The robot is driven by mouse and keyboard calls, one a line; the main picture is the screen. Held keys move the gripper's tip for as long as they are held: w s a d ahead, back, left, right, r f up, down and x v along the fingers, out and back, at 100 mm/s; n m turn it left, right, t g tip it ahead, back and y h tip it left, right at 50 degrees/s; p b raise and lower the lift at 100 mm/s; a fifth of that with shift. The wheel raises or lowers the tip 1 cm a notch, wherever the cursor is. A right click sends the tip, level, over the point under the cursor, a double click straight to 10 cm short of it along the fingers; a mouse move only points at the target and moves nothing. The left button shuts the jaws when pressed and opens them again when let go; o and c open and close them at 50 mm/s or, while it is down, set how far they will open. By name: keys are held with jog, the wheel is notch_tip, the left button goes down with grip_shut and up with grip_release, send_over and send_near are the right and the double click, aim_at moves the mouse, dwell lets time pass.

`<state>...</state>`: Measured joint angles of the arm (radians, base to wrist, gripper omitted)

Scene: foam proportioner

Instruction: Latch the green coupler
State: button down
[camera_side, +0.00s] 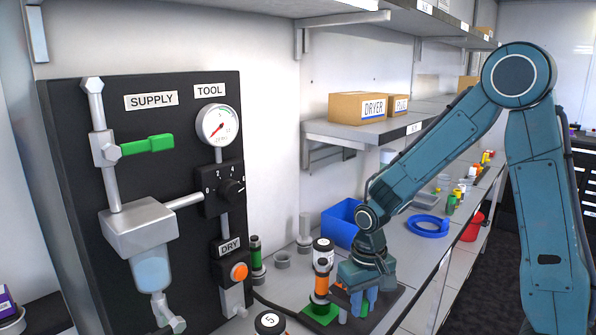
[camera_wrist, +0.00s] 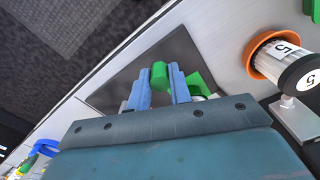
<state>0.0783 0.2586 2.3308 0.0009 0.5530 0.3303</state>
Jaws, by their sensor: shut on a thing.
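My gripper (camera_side: 362,303) is low over a dark mat on the bench, right of an orange-and-black cylinder. In the wrist view my gripper (camera_wrist: 159,82) has its two blue fingers closed on a green piece of the green coupler (camera_wrist: 160,75), which sticks out between the fingertips. In the side view a little green of the coupler (camera_side: 365,309) shows between the fingers. Another green part (camera_wrist: 195,82) lies just right of the right finger in the wrist view, beside something whitish. My fingers and wrist hide most of the coupler, so I cannot tell its latch position.
The orange-and-black cylinder (camera_side: 321,282) stands by a green plate (camera_side: 322,314). A blue bin (camera_side: 342,222) and blue ring (camera_side: 428,226) are behind. The supply panel (camera_side: 75,150) rises left.

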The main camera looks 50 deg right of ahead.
jog(key=c, duration=1.3)
grip_release()
jog(key=shift+r, duration=0.15)
notch_tip(320, 180, up, 14)
jog(key=shift+f, duration=0.15)
jog(key=shift+s+a+r+n+t, duration=0.4)
jog(key=shift+s+r+n+t, duration=0.5)
jog(key=shift+s, duration=1.3)
jog(key=shift+s+a+r+n+t, duration=0.45)
jog(key=shift+s+r+n+t, duration=0.4)
jog(key=shift+s, duration=1.3)
jog(key=shift+s+a+r+n+t, duration=0.4)
jog(key=shift+s+r+n+t, duration=0.45)
jog(key=shift+s, duration=1.35)
